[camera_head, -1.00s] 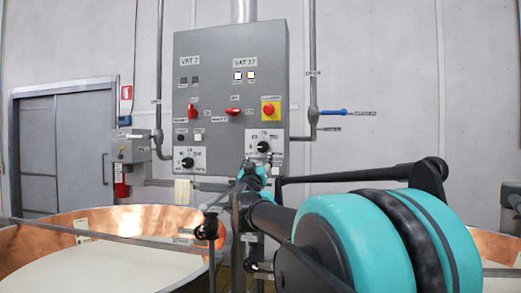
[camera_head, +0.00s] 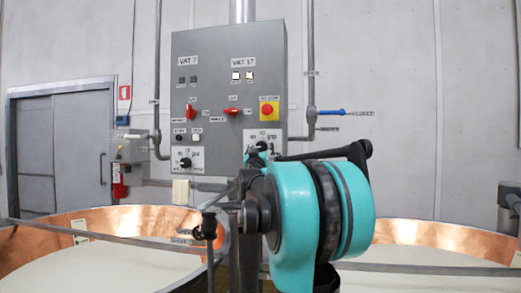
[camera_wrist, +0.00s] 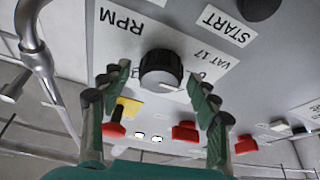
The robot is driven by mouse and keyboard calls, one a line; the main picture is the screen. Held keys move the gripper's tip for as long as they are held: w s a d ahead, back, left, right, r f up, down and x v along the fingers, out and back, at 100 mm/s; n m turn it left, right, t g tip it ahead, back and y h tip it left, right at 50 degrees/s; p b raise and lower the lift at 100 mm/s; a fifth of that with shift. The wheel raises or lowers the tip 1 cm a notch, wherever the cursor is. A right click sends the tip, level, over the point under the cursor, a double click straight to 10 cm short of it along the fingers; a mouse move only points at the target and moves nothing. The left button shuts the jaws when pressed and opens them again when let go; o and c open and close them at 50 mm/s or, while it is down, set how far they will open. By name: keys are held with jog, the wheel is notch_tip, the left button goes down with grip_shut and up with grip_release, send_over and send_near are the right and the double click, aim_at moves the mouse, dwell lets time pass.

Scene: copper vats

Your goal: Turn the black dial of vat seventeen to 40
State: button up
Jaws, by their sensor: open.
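The black dial of vat 17 (camera_head: 262,146) is on a white scale plate at the lower right of the grey control panel (camera_head: 228,60), under the VAT 17 label (camera_head: 244,62). My arm partly hides it in the head view. In the wrist view, the panel appears upside down and the black dial (camera_wrist: 161,69) is near the centre. My gripper (camera_wrist: 156,78) is open, with one finger on each side of the dial in the picture. I cannot tell whether the fingers touch it. The dial's setting is not readable.
A second black dial (camera_head: 185,162) is on the vat 7 side. Red switches (camera_head: 232,111) and a red emergency button on yellow (camera_head: 268,108) sit above. A pipe with a blue handle (camera_head: 332,112) runs to the right. Copper vats (camera_head: 140,218) stand in front.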

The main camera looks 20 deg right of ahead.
jog(key=c, duration=1.2)
jog(key=shift+o, duration=0.2)
